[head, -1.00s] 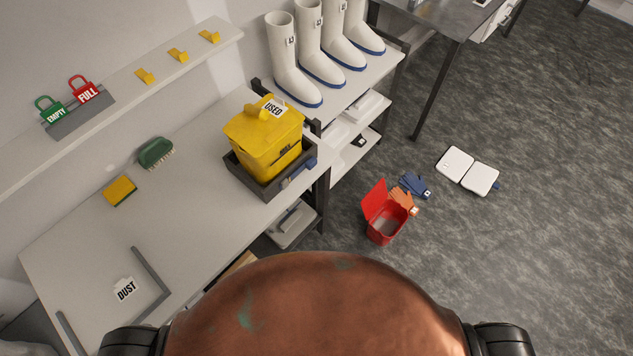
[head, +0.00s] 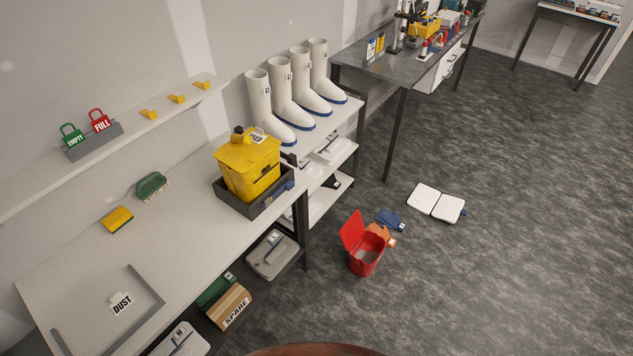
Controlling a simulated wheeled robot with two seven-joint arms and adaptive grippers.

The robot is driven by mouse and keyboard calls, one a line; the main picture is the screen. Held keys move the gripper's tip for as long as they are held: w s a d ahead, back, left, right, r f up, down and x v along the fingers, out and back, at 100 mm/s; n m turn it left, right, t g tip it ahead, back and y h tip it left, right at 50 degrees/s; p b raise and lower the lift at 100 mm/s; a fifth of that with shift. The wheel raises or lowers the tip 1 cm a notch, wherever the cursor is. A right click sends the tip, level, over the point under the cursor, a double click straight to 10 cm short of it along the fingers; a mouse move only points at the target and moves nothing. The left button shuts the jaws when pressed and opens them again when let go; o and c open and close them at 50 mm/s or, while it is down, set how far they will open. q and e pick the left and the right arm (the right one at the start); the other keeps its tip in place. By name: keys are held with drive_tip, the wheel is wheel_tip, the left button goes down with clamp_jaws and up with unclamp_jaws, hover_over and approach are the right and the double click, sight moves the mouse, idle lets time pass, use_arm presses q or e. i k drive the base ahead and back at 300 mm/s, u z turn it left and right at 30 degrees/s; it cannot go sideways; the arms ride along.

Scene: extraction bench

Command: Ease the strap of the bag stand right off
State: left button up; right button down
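I cannot make out a bag stand or its strap for certain. Neither of my grippers is in view.
The white bench (head: 185,235) carries a green brush (head: 151,186), a yellow sponge (head: 117,220) and a DUST-marked grey frame (head: 148,287). White boots (head: 283,100) stand behind.

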sight(287, 186)
drive_tip(key=z, duration=0.7)
drive_tip(key=i, duration=1.35)
drive_tip(key=u, duration=0.15)
